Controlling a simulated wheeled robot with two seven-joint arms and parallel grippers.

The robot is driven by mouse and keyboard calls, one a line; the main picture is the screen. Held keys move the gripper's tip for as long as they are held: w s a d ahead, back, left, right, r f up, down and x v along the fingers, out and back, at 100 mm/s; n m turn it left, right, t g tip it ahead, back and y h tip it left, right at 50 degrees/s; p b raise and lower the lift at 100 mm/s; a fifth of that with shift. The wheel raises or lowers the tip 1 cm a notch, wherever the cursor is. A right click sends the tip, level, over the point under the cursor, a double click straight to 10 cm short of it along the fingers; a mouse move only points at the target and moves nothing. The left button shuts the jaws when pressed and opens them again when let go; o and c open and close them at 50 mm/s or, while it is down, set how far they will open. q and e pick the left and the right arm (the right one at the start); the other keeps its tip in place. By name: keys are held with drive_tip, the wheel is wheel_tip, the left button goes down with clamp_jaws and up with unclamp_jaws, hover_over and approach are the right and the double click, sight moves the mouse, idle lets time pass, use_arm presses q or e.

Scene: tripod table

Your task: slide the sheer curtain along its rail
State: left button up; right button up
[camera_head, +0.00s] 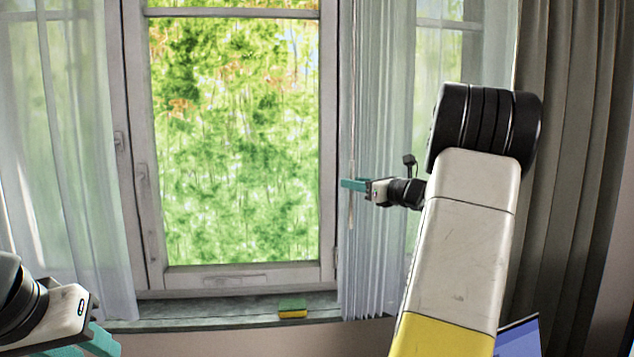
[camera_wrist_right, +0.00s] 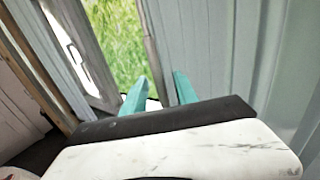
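The right sheer curtain (camera_head: 372,100) hangs gathered in narrow folds at the right side of the window. The left sheer curtain (camera_head: 60,150) is spread over the window's left side. The rail is out of view above. My right gripper (camera_head: 353,184) is at the right curtain's inner edge, beside a thin pale upright strip. In the right wrist view its teal fingers (camera_wrist_right: 160,92) are apart, with curtain folds to their right; I cannot tell whether any cloth or the strip lies between them. My left gripper (camera_head: 85,345) is low at the left, its teal fingers apart and partly cut off.
A window (camera_head: 235,140) with handles on its left frame fills the middle. A green and yellow sponge (camera_head: 292,309) lies on the sill (camera_head: 215,308). A heavy grey-brown drape (camera_head: 570,150) hangs at the right. A blue panel (camera_head: 520,338) shows at the lower right.

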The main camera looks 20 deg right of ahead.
drive_tip(key=shift+x, duration=2.25)
clamp_jaws()
